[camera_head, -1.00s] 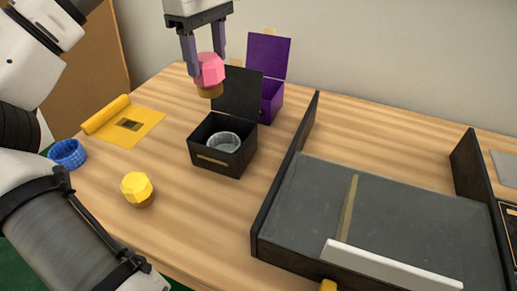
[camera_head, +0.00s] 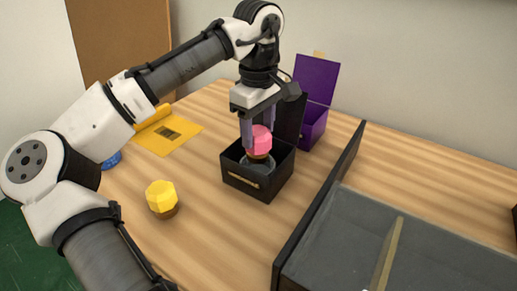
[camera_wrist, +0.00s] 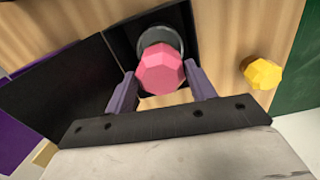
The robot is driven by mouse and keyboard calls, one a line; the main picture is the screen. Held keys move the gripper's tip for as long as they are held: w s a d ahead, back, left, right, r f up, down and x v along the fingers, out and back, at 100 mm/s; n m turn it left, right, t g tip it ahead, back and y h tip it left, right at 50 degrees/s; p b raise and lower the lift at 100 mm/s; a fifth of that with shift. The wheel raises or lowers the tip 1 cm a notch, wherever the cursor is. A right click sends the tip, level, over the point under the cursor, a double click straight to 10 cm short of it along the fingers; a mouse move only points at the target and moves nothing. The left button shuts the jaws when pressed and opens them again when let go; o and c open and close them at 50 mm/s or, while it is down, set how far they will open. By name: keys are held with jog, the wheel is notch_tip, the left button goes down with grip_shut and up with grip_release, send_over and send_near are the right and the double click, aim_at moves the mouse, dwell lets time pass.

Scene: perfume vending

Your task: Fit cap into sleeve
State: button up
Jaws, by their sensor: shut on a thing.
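My gripper (camera_head: 258,142) is shut on a pink faceted cap (camera_head: 261,141) with a gold-brown lower part. It holds the cap over the open black box (camera_head: 240,179), just above the grey ring-shaped sleeve (camera_head: 250,163) inside. In the wrist view the pink cap (camera_wrist: 160,70) sits between the fingers and covers much of the sleeve (camera_wrist: 158,36), whose rim shows behind it. Whether the cap touches the sleeve I cannot tell. A yellow faceted cap (camera_head: 161,195) stands on the table to the left of the box.
A purple open box (camera_head: 313,122) stands behind and to the right. A yellow mat (camera_head: 180,138) lies at the back left, with a blue ring (camera_head: 111,161) partly behind my arm. A dark-walled grey tray (camera_head: 345,235) fills the right side. Bare table surrounds the yellow cap.

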aim_at(258, 149)
jog(key=shift+f, duration=2.6)
jog(key=shift+f, duration=0.3)
jog(key=o, duration=1)
notch_tip(258, 149, up, 13)
jog(key=shift+f+p, duration=0.15)
jog(key=shift+p, duration=0.15)
